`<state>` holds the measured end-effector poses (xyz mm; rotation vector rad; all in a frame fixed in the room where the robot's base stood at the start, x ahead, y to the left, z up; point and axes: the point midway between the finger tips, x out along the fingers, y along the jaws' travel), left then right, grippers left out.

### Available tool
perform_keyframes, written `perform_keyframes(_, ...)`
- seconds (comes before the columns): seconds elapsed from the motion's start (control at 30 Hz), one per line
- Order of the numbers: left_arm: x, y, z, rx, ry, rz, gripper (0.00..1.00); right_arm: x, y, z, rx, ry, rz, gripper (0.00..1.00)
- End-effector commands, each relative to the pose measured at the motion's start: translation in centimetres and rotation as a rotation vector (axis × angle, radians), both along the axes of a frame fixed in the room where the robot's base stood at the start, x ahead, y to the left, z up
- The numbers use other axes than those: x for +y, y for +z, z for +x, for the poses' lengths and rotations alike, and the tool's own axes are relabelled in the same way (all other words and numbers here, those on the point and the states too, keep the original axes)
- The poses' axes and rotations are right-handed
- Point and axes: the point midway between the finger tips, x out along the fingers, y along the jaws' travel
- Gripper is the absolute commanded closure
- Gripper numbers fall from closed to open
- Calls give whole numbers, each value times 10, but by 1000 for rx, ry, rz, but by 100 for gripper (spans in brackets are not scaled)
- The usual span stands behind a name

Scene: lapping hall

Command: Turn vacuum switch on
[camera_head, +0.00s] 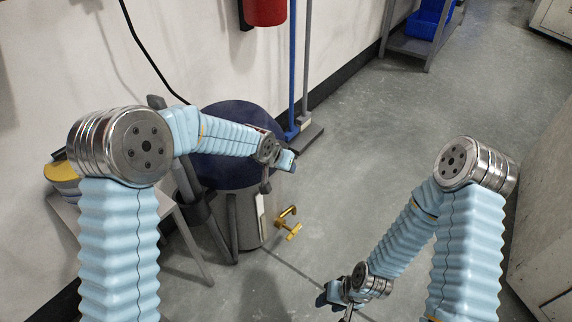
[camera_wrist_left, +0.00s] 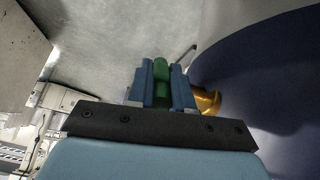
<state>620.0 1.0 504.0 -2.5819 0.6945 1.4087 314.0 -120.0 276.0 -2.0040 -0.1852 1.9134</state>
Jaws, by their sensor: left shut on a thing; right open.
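My left gripper (camera_head: 287,160) is at the right edge of a round dark blue top (camera_head: 232,112) on a floor-standing unit. In the left wrist view its two blue fingers (camera_wrist_left: 162,84) are shut on a small green piece (camera_wrist_left: 161,72). I cannot tell whether this green piece is the vacuum switch or whether it is still attached to anything. The dark blue surface also fills the right of the left wrist view (camera_wrist_left: 270,75). My right gripper (camera_head: 338,296) is open and low over the floor, with nothing seen in it.
A brass tap (camera_head: 290,222) sticks out from the unit's lower right side, below my left gripper. Blue and grey poles (camera_head: 294,70) stand by the wall behind. A red cylinder (camera_head: 265,12) hangs on the wall. A shelf (camera_head: 408,44) stands at the back. The middle floor is clear.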

Motion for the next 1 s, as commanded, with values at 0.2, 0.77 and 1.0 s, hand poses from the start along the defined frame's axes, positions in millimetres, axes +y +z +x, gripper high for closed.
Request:
perform_keyframes(0.2,0,-1,0,1,0,0,71,0,0,0,0,0,0,57)
perform_keyframes(0.77,6,16,-8,-4,0,-2,55,0,0,0,0,0,0,57)
perform_keyframes(1.0,26,64,-35,-5,1,-3,55,0,1,0,0,0,0,57)
